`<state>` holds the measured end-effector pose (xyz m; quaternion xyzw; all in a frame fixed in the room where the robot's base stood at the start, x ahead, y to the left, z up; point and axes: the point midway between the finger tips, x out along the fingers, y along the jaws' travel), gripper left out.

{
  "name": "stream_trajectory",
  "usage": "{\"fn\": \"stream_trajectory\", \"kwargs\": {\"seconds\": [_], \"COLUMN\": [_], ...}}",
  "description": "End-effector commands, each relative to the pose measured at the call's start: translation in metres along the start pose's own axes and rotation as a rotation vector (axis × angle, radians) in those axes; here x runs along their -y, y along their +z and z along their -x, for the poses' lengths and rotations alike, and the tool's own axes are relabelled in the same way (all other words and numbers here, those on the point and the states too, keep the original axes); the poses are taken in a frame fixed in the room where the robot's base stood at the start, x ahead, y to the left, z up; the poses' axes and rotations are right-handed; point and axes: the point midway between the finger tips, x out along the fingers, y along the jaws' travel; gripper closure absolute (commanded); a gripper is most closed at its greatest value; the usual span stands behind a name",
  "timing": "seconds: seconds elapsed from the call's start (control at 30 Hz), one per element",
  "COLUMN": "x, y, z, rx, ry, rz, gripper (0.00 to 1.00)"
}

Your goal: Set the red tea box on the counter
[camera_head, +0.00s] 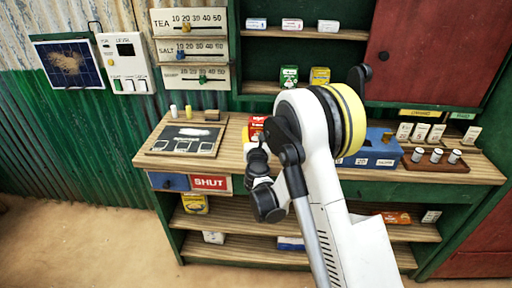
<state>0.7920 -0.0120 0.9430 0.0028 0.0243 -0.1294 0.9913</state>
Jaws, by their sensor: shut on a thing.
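The red tea box (256,126) shows above the counter (226,160), just behind the dark end of my arm. Its lower part and right side are hidden by the arm. My gripper (255,148) is at the box and shut on it, though the fingers are mostly hidden. I cannot tell whether the box's underside touches the counter.
A slate board (187,140) lies at the counter's left. A blue crate (373,158) and a wooden rack of small cylinders (436,162) stand at the right. Green (289,77) and yellow (320,76) boxes sit on the shelf behind. A red door (428,50) is at upper right.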

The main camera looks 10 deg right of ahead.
Motion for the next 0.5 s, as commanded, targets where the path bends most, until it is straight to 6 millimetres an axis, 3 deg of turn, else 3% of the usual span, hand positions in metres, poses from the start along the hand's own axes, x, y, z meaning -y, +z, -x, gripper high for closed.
{"fn": "stream_trajectory", "kwargs": {"seconds": [0.17, 0.4, 0.5], "x": [-0.009, -0.009, -0.008], "y": [-0.009, -0.044, -0.046], "z": [-0.002, -0.004, -0.004], "rx": [0.000, 0.000, 0.000], "ry": [-0.001, -0.001, 0.000], "rz": [0.000, 0.000, 0.000], "gripper": [0.67, 0.67, 0.67]}}
